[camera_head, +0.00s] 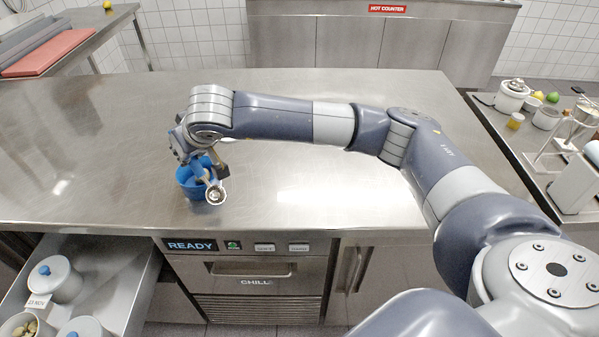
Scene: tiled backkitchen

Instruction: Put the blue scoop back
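A blue cup-like container (187,189) stands on the steel counter, left of the middle. A small scoop with a round metal bowl (215,194) and what looks like a blue handle is at the container's right side, its bowl toward me. I cannot tell whether the scoop rests on the container's rim or hangs from my gripper. My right gripper (203,172) reaches in from the right and points down right over the container. Its fingers are close around the blue parts and partly hide them; whether they grip the scoop is not clear. My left gripper is not in view.
The steel counter (90,130) is otherwise clear. An open drawer (105,262) at the lower left holds lidded pots (54,279). A red board (50,54) lies at the back left. A side table (510,130) at the right carries jars and a metal stand.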

